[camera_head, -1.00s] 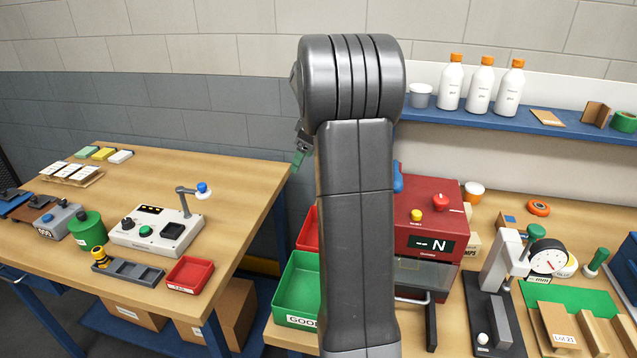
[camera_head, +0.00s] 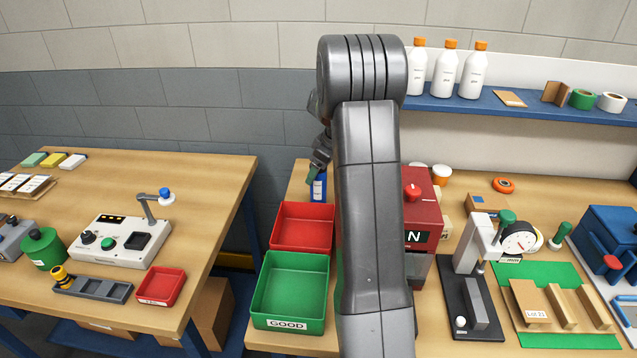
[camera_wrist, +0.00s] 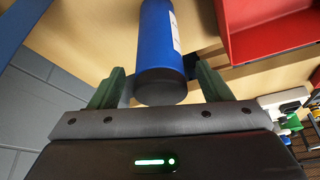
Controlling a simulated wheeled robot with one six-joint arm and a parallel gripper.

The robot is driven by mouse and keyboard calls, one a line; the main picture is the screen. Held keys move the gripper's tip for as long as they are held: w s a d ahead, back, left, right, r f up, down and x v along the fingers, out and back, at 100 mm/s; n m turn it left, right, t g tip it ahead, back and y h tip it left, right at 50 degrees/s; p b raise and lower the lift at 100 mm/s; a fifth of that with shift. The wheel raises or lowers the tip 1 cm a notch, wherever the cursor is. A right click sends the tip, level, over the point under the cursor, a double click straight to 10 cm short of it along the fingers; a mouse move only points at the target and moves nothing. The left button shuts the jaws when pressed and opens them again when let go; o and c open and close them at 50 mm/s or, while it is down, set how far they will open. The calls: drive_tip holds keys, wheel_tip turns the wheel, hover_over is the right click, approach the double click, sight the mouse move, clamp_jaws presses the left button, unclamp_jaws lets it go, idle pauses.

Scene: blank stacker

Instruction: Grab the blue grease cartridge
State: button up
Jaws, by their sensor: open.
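The blue grease cartridge (camera_head: 319,190) stands at the back left of the right bench, behind the red tray. It has a white label, and its top is partly covered by my gripper (camera_head: 316,174) in the head view. In the wrist view, the blue cartridge (camera_wrist: 157,45) shows its dark round end toward the camera. My gripper (camera_wrist: 162,72) is open there, with one green finger on each side of the cartridge. Small gaps seem to show between fingers and cartridge, but contact is hard to judge.
A red tray (camera_head: 303,204) and a green GOOD tray (camera_head: 325,292) stand just in front of the cartridge. A red machine (camera_head: 425,190) stands to the right, partly behind my arm. The bench's left edge and a grey wall are close on the left.

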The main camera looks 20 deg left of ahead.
drive_tip(key=shift+x, duration=1.2)
drive_tip(key=c, duration=1.4)
drive_tip(key=shift+o, duration=0.2)
drive_tip(key=shift+w+r, duration=0.1)
drive_tip(key=shift+r, duration=0.15)
